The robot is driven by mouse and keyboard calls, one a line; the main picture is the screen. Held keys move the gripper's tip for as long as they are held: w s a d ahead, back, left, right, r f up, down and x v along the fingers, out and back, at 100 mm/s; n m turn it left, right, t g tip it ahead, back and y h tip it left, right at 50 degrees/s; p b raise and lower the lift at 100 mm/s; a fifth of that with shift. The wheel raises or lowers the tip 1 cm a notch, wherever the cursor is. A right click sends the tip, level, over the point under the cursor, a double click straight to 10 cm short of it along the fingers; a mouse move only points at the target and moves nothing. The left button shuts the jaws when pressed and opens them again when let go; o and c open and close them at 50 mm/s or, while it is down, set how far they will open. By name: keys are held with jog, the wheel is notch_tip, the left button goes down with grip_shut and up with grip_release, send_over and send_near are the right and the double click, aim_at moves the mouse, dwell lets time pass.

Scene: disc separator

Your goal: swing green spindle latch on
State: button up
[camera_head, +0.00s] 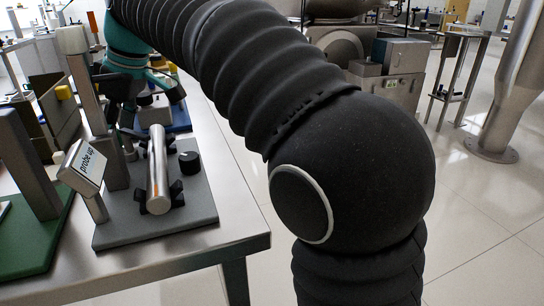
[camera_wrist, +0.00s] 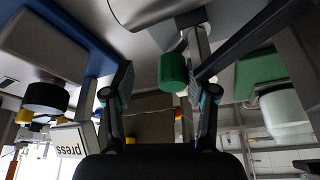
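A green cylindrical knob (camera_wrist: 173,72), which looks like the green spindle latch's handle, shows in the wrist view beside a grey metal bar (camera_wrist: 197,42). My gripper (camera_wrist: 164,85) is open, with one finger on each side of the picture. The knob appears in the gap between the fingers, nearer the right one. I see no clear contact and cannot tell the distance. In the head view my gripper (camera_head: 145,98) is at the far left of the bench, partly behind a metal post. The green knob is not visible there.
A grey plate (camera_head: 205,205) holds a metal cylinder (camera_head: 158,175), a black knob (camera_head: 189,162) and a "probe up" sign (camera_head: 84,167). A green plate (camera_head: 35,240) lies left of it. In the wrist view, a "press" sign (camera_wrist: 72,140) appears upside down near a blue plate (camera_wrist: 82,35).

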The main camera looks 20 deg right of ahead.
jog(key=m, duration=0.1)
jog(key=d+m+t, duration=0.1)
jog(key=m, duration=0.2)
jog(key=shift+w+d+h, duration=0.15)
jog(key=shift+d+h, duration=0.1)
jog(key=shift+h, duration=0.15)
jog(key=shift+d+r+t, duration=0.15)
jog(key=shift+r+t, duration=0.15)
jog(key=v, duration=1.2)
jog(key=s+d+f+m+t+h+b, duration=0.1)
jog(key=s+d+f+m, duration=0.2)
jog(key=d+f+m, duration=0.2)
jog(key=s+d+f+m+t+h+b, duration=0.1)
jog(key=s+d+f+m, duration=0.3)
jog(key=d+f, duration=0.7)
jog(key=d+m+t+h, duration=0.1)
jog(key=d, duration=0.3)
jog(key=shift+s+d+f+m+h, duration=0.3)
jog(key=shift+d+f, duration=0.05)
